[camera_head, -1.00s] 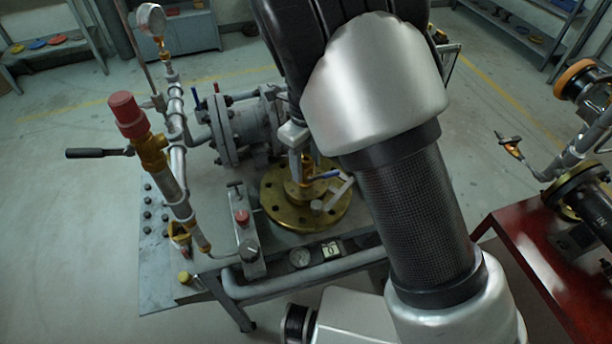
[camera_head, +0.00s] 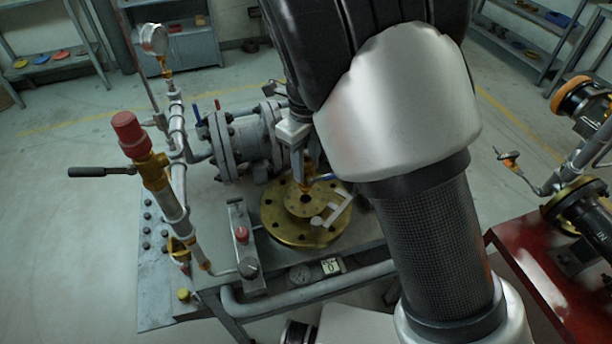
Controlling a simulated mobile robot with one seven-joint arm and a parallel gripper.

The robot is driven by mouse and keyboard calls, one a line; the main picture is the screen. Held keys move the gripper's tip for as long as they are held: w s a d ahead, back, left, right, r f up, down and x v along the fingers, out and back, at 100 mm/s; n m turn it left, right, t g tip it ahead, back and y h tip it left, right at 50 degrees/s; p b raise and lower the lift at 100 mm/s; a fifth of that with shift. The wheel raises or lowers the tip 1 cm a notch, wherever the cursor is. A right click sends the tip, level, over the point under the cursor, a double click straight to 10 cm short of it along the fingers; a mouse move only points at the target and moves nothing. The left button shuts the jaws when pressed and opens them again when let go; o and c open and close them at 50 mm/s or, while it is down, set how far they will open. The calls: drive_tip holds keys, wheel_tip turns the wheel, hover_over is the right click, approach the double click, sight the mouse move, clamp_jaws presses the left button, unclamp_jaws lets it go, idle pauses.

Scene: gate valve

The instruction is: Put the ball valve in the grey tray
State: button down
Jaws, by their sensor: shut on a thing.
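The ball valve (camera_head: 305,186) is a small brass piece with a blue lever, seen just above the round brass flange (camera_head: 273,223) on the workbench. My gripper (camera_head: 304,178) points down and is shut on the ball valve, over the middle of the flange. My own arm covers the right of the valve's surroundings. I cannot make out a grey tray in this view; my arm hides part of the bench and floor.
A pale T-shaped tool (camera_head: 334,211) lies on the flange. A grey flanged valve body (camera_head: 235,150) stands behind. A red-topped relief valve (camera_head: 128,133) and pressure gauge (camera_head: 153,38) rise at the left. A red bench (camera_head: 520,270) stands at the right.

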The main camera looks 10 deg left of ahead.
wheel_tip(320, 180, up, 5)
drive_tip(key=shift+f+p, duration=0.15)
drive_tip(key=shift+p, duration=0.15)
drive_tip(key=shift+r+p, duration=2.15)
drive_tip(key=shift+f, duration=0.15)
